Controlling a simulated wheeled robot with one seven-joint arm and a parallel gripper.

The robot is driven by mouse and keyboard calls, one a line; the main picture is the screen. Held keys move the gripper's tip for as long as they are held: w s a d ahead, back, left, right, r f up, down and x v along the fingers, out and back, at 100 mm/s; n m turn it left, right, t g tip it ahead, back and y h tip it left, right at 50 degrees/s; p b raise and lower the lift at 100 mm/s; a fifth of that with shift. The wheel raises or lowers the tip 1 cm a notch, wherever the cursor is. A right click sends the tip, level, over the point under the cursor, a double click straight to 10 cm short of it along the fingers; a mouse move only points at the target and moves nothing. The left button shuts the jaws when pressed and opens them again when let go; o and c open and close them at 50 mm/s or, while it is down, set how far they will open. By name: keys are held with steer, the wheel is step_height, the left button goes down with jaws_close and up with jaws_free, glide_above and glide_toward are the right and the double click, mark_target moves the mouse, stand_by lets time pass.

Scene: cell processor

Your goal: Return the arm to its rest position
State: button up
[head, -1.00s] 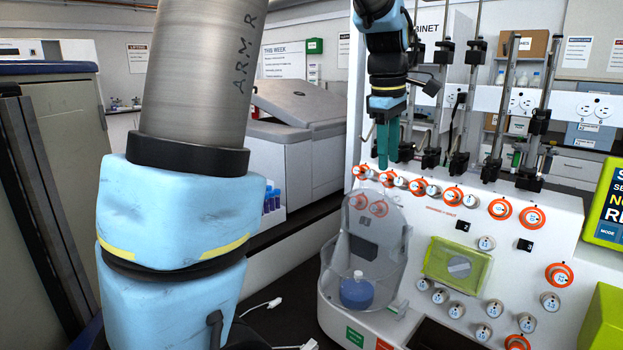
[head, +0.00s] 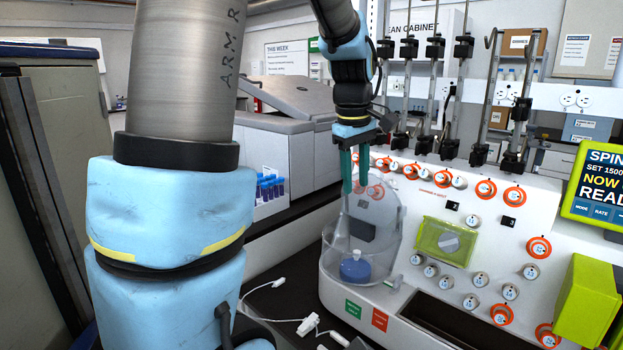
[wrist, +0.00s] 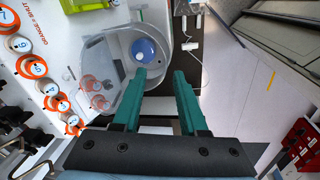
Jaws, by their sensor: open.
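My gripper (head: 355,172) has teal fingers and points down in the head view, at the upper left of the white cell processor (head: 480,215). In the wrist view my gripper (wrist: 158,78) shows its two fingers apart with nothing between them. Beyond the fingertips is a clear bin (head: 390,240) on the processor's front. A blue-capped round bottle (head: 355,268) stands in the bin, and it also shows in the wrist view (wrist: 143,50). The bottle is apart from the fingers. My upper arm fills the left of the head view.
Orange-ringed knobs (head: 486,188) and hanging metal rods with black clamps line the processor. A green box (head: 592,300) and a screen (head: 600,188) stand at the right. White cables (head: 310,324) lie on the dark bench. A tube rack (head: 270,200) stands behind my arm.

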steer(key=s+a+f+m+b, duration=0.1)
steer(key=s+a+f+m, duration=0.3)
steer(key=a+f, duration=0.4)
steer(key=s+a+f+m+b, duration=0.2)
steer(key=s+a+f+m, duration=0.2)
steer(key=s+a+f, duration=0.2)
steer(key=shift+s+a+f+y+b, duration=0.3)
steer(key=shift+a+f+y, duration=0.1)
steer(key=shift+a+f, duration=0.55)
stand_by(0.6)
